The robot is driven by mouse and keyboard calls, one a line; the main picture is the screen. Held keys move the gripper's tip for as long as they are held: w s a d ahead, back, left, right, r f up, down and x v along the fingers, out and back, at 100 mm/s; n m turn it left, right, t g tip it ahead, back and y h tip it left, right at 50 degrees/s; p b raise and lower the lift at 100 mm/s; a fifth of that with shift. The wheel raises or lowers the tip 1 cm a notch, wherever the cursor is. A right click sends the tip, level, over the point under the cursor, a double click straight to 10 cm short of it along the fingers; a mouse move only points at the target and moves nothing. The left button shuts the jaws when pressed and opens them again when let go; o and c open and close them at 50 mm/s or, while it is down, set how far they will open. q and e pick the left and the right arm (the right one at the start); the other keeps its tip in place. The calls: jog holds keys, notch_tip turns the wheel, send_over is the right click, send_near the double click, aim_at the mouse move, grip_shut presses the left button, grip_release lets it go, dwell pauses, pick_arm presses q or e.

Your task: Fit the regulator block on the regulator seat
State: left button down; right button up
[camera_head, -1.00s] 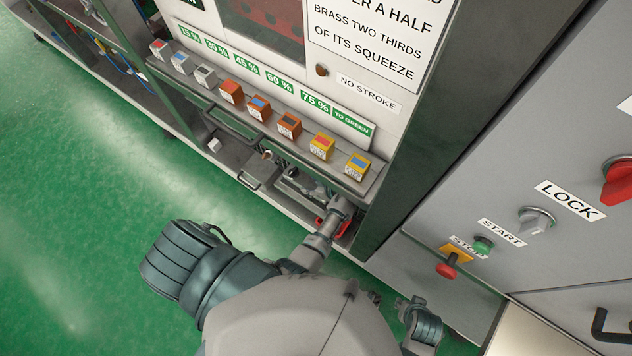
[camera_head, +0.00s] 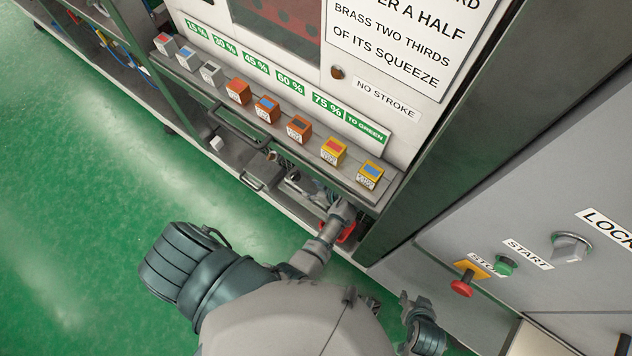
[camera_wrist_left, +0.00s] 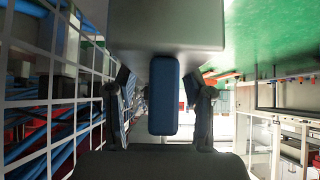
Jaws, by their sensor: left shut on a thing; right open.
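The regulator block is a grey block (camera_wrist_left: 165,28) with a blue grip part (camera_wrist_left: 164,95), and it fills the upper middle of the left wrist view. My left gripper (camera_wrist_left: 163,98) is shut on the blue part, with one finger on each side. In the head view my left gripper (camera_head: 296,184) reaches into the low bay under the ledge, partly hidden. A grey block (camera_head: 260,172) at its left there looks like the held one. I cannot make out the regulator seat. My right gripper (camera_head: 412,303) is open and empty at the lower right, away from the bay.
A ledge (camera_head: 215,98) with several coloured blocks runs above the bay. A red part (camera_head: 347,232) lies beside my left wrist. A dark post (camera_head: 440,140) and a control panel with a red stop button (camera_head: 461,288) stand at right. Green floor (camera_head: 90,190) is clear at left.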

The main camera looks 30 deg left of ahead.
pick_arm(q)
jog(key=shift+d+r, duration=0.2)
jog(key=shift+d, duration=1.25)
jog(key=shift+a+f, duration=0.15)
jog(key=shift+a, duration=0.6)
jog(key=shift+d, duration=0.45)
jog(key=shift+r, duration=0.2)
jog(key=shift+a+f, duration=0.2)
jog(key=shift+a, duration=0.45)
jog(key=shift+d+r, duration=0.1)
jog(key=shift+d, duration=0.4)
jog(key=shift+a+f+b, duration=0.4)
jog(key=shift+f+b, duration=0.05)
jog(key=shift+f, duration=0.25)
pick_arm(e)
jog(key=shift+s+d+f, duration=0.1)
jog(key=shift+d+f, duration=0.1)
jog(key=shift+f, duration=0.25)
jog(key=shift+s+d+f, duration=0.1)
jog(key=shift+d+f, duration=0.05)
jog(key=shift+f, duration=0.3)
